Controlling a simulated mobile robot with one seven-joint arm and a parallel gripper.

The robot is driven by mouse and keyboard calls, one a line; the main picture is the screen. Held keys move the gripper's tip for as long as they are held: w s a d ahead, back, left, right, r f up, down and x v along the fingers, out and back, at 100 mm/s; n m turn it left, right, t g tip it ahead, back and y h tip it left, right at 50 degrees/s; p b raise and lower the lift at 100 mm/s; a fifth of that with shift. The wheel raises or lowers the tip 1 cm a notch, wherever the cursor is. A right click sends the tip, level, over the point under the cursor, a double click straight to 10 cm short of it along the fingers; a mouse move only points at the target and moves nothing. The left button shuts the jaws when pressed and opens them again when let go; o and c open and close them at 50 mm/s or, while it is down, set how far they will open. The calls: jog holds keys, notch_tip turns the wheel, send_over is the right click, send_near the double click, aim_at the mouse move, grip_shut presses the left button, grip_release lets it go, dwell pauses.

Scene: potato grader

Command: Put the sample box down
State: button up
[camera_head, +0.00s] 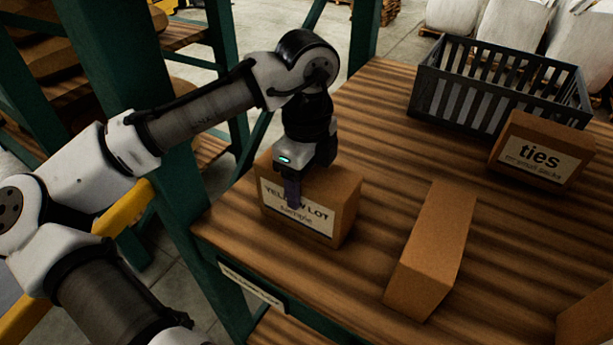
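The sample box (338,205) is a brown carton with a white label reading "YELLOW LOT sample". It is upright at the near left part of the wooden table (385,155), close to the table's edge. I cannot tell whether its underside touches the boards or is slightly above them. My gripper (292,190) points down over the box from above. One dark finger lies in front of the label and covers part of its lettering. The other finger is hidden, so I cannot tell whether the fingers press on the box or stand just clear of it.
A plain long brown carton (436,245) lies to the right of the sample box. A carton labelled "ties" (541,150) stands farther right, near a dark slatted crate (470,105). A green post (150,100) rises at the left. Table boards between the cartons are bare.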

jog(key=o, duration=0.4)
notch_tip(320, 180, up, 12)
jog(key=shift+r+b, duration=0.2)
jog(key=shift+b, duration=0.25)
